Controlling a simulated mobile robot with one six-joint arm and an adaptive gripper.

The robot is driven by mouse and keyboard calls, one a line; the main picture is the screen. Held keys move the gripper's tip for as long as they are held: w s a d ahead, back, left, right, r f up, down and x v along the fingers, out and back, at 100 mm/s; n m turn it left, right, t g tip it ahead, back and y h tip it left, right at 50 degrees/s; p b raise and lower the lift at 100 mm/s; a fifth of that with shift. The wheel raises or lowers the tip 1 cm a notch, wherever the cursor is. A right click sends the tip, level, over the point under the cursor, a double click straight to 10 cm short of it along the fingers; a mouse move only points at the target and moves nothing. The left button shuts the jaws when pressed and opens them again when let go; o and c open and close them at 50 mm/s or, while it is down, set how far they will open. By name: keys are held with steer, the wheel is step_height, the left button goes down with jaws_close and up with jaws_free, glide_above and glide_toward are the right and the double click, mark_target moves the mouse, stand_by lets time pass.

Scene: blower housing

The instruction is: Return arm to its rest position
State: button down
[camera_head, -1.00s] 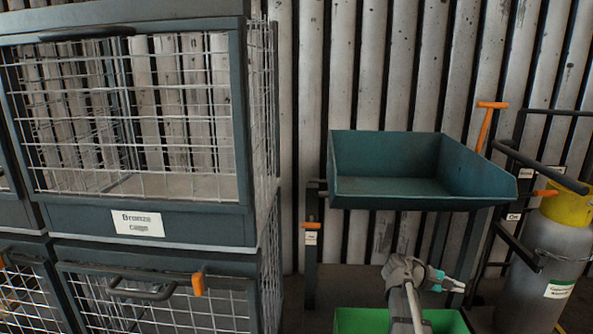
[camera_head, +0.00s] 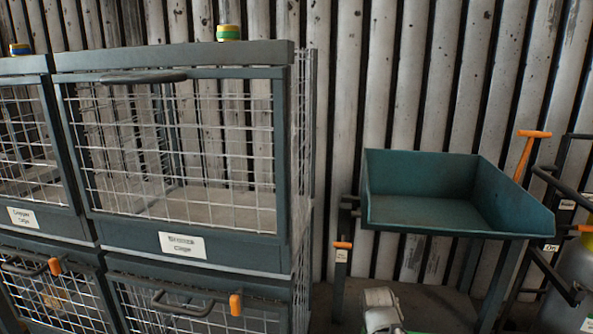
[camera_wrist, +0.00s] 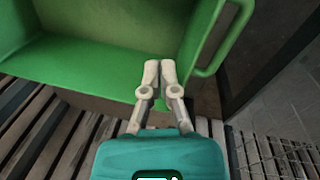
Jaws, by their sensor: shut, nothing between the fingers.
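My gripper (camera_wrist: 160,72) is shut and empty in the wrist view, its two pale fingertips side by side. A green bin (camera_wrist: 85,75) with a green handle (camera_wrist: 222,40) fills the upper part of that view, behind the fingertips. I cannot tell how far the fingers are from it. In the head view only a grey part of my arm (camera_head: 381,308) shows at the bottom edge, below the teal tray; the gripper itself is out of that view.
The Bronze cage (camera_head: 183,245) and the Copper cage (camera_head: 23,218) stand on the left above lower cages with orange latches. A teal tray (camera_head: 440,212) stands on legs at the right. A gas cylinder (camera_head: 578,285) is at the far right. Bare floor shows under the tray.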

steer(key=s+a+r+y+p, duration=0.2)
steer(key=a, duration=0.3)
step_height(320, 180, up, 37)
steer(key=p, duration=3.6)
steer(key=shift+w+d+f+p, duration=0.15)
steer(key=shift+w+d+p, duration=0.1)
steer(key=shift+p, duration=0.1)
